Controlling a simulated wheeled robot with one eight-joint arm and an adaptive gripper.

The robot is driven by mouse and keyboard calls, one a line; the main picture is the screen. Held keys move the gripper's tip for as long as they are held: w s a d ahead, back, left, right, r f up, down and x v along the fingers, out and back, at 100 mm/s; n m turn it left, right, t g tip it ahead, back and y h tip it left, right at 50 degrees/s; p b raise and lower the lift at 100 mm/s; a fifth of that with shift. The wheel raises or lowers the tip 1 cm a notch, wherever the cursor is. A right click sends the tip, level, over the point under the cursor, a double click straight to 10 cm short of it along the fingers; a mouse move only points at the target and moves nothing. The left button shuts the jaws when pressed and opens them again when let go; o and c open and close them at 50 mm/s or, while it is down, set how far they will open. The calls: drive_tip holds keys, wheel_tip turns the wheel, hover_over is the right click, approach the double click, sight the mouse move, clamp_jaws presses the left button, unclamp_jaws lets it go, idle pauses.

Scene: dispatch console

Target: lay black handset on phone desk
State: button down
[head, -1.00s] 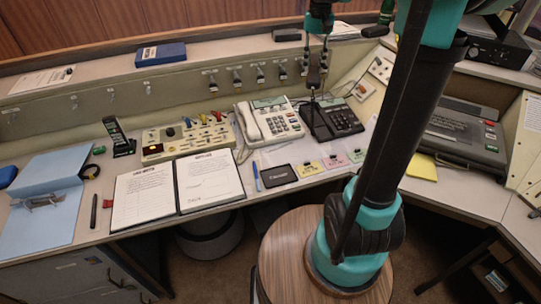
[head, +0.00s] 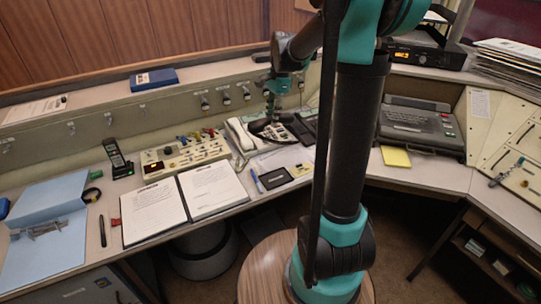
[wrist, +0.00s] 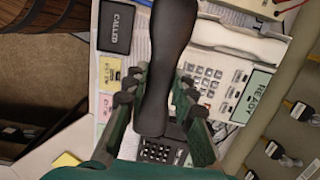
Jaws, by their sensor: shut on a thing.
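The black handset (wrist: 166,60) is clamped in my gripper (wrist: 157,88) in the wrist view, a finger on each side of it. In the head view the handset (head: 262,127) is partly hidden by my arm and is seen over the beige phone's area. The phone desk (head: 430,172) is the long pale console top. The black phone (wrist: 160,150) lies partly under the handset's lower end in the wrist view. The gap between handset and desk is hard to judge.
The beige phone (wrist: 215,80) with its white handset (wrist: 240,38) is beside the held handset. A dark "CALLED" plate (wrist: 115,27) and coloured notes (wrist: 108,70) lie nearby. An open logbook (head: 152,210) and a switch panel (head: 185,154) are to the left. Bare desk shows at right.

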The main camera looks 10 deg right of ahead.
wheel_tip(320, 180, down, 16)
drive_tip(key=shift+r, duration=0.25)
drive_tip(key=shift+f, duration=0.15)
drive_tip(key=c, duration=1.3)
unclamp_jaws()
drive_tip(key=shift+o, duration=0.2)
wheel_tip(320, 180, up, 12)
drive_tip(key=d, duration=0.2)
drive_tip(key=s+d+f+n+t+h, duration=0.1)
drive_tip(key=s+f+n+t, duration=0.1)
drive_tip(key=s+f+n, duration=0.2)
drive_tip(key=s+d+f+n+t, duration=0.1)
drive_tip(key=s+f+n, duration=0.3)
drive_tip(key=s+n, duration=0.6)
drive_tip(key=s+t, duration=0.1)
drive_tip(key=s, duration=0.7)
drive_tip(key=shift+f+t+h, duration=0.15)
drive_tip(key=shift+t+h, duration=0.25)
